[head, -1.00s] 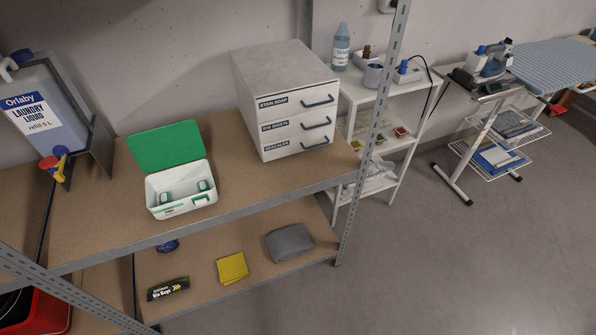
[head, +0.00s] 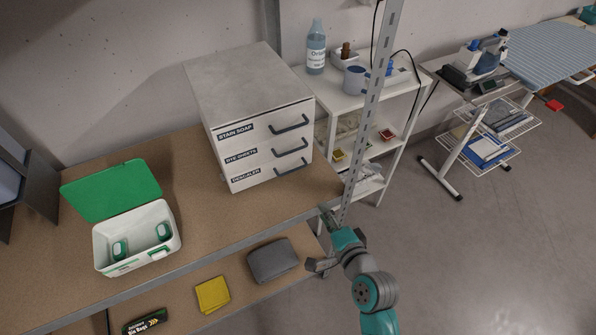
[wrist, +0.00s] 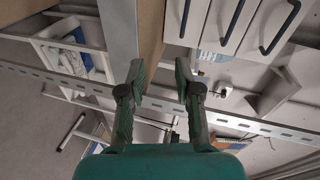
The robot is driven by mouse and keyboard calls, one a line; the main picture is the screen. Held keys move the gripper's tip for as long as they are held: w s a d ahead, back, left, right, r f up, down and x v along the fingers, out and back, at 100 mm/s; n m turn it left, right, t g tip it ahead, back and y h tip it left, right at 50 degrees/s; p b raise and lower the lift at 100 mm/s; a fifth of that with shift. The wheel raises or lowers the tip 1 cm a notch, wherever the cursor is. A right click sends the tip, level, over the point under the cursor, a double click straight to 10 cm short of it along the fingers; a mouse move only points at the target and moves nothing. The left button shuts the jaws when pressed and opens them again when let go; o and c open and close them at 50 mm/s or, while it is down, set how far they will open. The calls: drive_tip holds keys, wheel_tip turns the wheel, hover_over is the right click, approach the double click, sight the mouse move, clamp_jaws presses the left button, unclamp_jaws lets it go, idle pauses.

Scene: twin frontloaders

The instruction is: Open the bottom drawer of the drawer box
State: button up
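The white drawer box (head: 245,95) with a grey top stands on the upper shelf, its three drawers shut. The bottom drawer (head: 262,176), labelled DESCALER, has a dark bar handle (head: 292,167). In the wrist view the box is turned sideways at the upper right, and the bottom handle (wrist: 185,16) is the one nearest the shelf board. My gripper (head: 321,240) is below and to the right of the box, by the shelf's front edge and corner post. It is open and empty, and its spread fingers (wrist: 160,72) show in the wrist view. It is apart from the handle.
A metal post (head: 368,120) rises at the shelf corner, close to my gripper. An open white-and-green box (head: 137,240) sits left of the drawers. A grey pouch (head: 273,260) and yellow cloth (head: 212,294) lie on the lower shelf. A white rack (head: 400,125) stands right.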

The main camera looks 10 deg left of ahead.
drive_tip(key=shift+y, duration=0.7)
drive_tip(key=w+a+r, duration=0.1)
drive_tip(key=w, duration=0.1)
drive_tip(key=w+a+r, duration=0.1)
drive_tip(key=a+r, duration=0.1)
drive_tip(key=shift+w+a, duration=0.3)
drive_tip(key=shift+w, duration=0.1)
drive_tip(key=x, duration=1)
drive_tip(key=shift+w+a+f, duration=0.15)
drive_tip(key=shift+a+f, duration=0.05)
drive_tip(key=shift+f, duration=0.1)
clamp_jaws()
